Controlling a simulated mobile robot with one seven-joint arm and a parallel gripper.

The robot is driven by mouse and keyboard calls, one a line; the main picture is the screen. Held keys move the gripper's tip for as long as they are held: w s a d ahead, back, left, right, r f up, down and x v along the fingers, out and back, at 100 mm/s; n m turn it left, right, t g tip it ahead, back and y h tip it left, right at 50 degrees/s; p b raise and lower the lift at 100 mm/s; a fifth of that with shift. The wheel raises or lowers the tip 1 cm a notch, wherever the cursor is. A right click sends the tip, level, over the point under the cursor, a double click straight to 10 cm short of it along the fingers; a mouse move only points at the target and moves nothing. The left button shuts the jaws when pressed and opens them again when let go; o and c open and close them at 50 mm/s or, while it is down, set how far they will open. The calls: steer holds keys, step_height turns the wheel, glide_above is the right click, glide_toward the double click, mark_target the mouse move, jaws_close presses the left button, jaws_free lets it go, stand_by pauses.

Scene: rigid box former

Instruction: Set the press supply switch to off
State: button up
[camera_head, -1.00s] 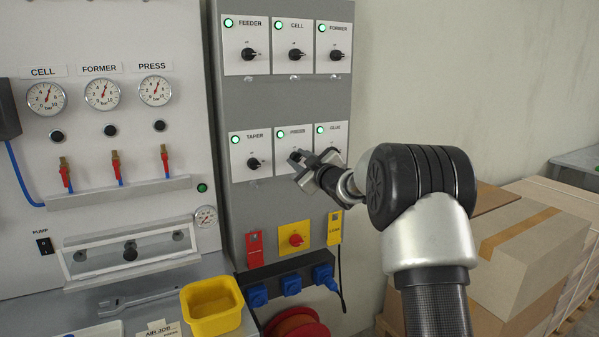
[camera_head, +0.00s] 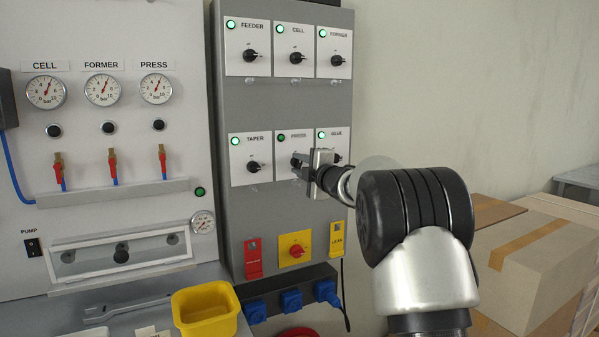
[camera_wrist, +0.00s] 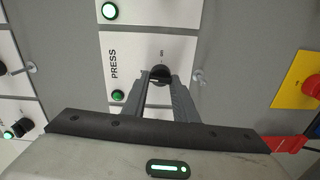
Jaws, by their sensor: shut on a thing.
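The press supply switch is a black rotary knob (camera_wrist: 161,72) on a white PRESS plate (camera_head: 284,148), in the lower row of the grey cabinet. My gripper (camera_head: 302,166) reaches it from the right. In the wrist view my gripper (camera_wrist: 161,84) has its two fingers closed on either side of the knob, gripping it. The fingers hide much of the knob, so its pointer angle is hard to read. The PRESS lamp (camera_head: 281,138) is dark green; it also looks dim in the wrist view (camera_wrist: 118,95), beside brighter lamps.
TAPER (camera_head: 253,167) and GLUE (camera_head: 337,158) knobs flank the PRESS plate closely, with FEEDER, CELL and FORMER above. A red main switch on yellow (camera_head: 295,249) sits below. Cartons (camera_head: 545,262) stand at right.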

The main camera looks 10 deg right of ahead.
steer(key=shift+n+b, duration=0.3)
steer(key=shift+n, duration=0.3)
steer(key=o, duration=1)
steer(key=v, duration=1.7)
steer(key=shift+s, duration=0.2)
steer(key=shift+d+r, duration=0.1)
